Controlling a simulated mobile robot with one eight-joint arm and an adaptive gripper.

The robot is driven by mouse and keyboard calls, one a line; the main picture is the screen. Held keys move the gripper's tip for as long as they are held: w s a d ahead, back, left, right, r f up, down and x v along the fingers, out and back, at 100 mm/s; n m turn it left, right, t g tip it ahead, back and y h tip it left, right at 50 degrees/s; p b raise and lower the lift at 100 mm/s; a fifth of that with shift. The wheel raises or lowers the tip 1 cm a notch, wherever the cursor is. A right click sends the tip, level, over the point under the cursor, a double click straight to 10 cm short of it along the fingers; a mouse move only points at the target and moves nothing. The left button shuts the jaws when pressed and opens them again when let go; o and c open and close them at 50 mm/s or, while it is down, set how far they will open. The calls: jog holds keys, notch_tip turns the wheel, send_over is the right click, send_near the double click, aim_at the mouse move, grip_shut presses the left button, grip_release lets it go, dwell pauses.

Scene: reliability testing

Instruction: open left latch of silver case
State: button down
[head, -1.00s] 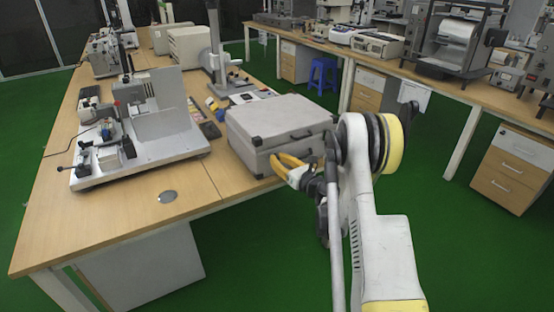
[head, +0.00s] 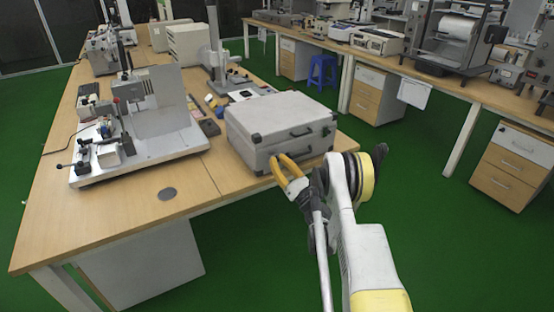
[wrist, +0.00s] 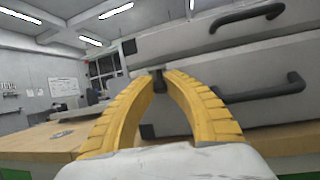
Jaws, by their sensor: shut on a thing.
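The silver case (head: 262,122) lies shut and flat on the wooden table near its right edge. Its front shows in the wrist view (wrist: 225,105), with a seam between lid and base. My gripper (head: 280,158) is at the left part of that front, its yellow fingers pointing at the case. In the wrist view my gripper (wrist: 160,72) has its fingertips closed together around the small dark left latch (wrist: 159,83) by the seam. The fingers hide part of the latch. The latch is too small to make out in the head view.
Two dark handles stick out of the case front, an upper one (wrist: 246,17) and a lower one (wrist: 262,89), right of my fingers. A grey device (head: 150,140) stands on the table at left. Bare tabletop (head: 195,182) lies left of the case.

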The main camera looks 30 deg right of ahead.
aim_at(277, 154)
jog(key=shift+f+t, duration=0.15)
jog(key=shift+t, duration=0.25)
jog(key=c, duration=1.4)
grip_release()
notch_tip(277, 154, up, 10)
jog(key=shift+r, duration=0.1)
